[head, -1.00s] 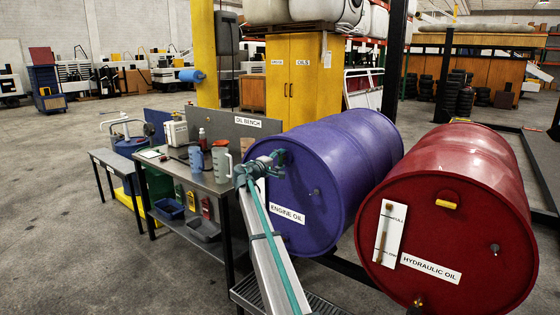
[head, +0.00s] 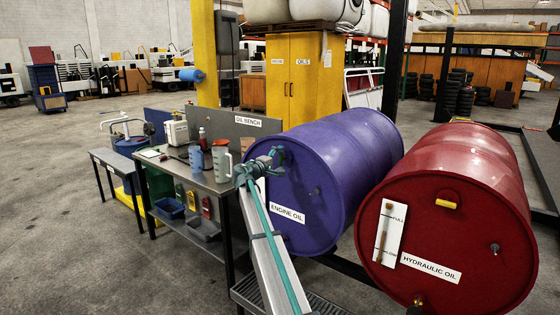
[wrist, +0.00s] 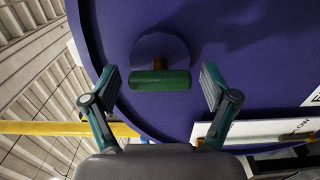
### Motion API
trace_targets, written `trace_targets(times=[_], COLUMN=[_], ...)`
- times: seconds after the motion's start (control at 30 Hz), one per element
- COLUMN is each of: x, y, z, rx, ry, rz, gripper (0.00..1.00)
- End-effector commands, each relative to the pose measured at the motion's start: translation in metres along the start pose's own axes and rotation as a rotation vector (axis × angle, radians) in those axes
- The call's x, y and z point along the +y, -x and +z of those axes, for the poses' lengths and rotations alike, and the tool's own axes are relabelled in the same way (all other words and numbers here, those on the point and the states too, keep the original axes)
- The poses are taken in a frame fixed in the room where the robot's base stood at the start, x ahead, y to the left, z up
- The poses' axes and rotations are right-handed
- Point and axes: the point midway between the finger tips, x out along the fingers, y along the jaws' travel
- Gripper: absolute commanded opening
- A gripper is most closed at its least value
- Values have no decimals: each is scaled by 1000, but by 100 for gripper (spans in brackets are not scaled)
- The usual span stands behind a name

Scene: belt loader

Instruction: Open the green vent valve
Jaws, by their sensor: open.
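The green vent valve (wrist: 160,80) shows in the wrist view as a short green bar handle on a brass stem, set on the end face of the purple engine oil drum (head: 345,165). The bar lies crosswise in the picture. My gripper (wrist: 162,84) is open, with one finger to the left of the handle and one to the right, and clear gaps on both sides. In the head view my gripper (head: 272,160) is at the upper left of the drum's face and I cannot make out the valve there.
A red hydraulic oil drum (head: 450,235) lies to the right of the purple one. A white gauge plate (wrist: 240,132) is on the purple drum near my right finger. The oil bench (head: 215,180) with jugs and bottles stands to the left.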

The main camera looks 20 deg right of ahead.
Motion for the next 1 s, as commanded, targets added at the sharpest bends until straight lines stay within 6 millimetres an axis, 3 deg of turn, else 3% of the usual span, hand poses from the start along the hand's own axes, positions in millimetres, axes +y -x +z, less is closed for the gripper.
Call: trace_targets(times=[0.2,0.37,0.8,1.0], x=[0,0,0,0], y=[2,16,96,116], z=[0,1,1,1], rx=[0,1,1,0], ry=[-1,-1,0,0], rz=[0,0,0,0], gripper=[85,85,85,85])
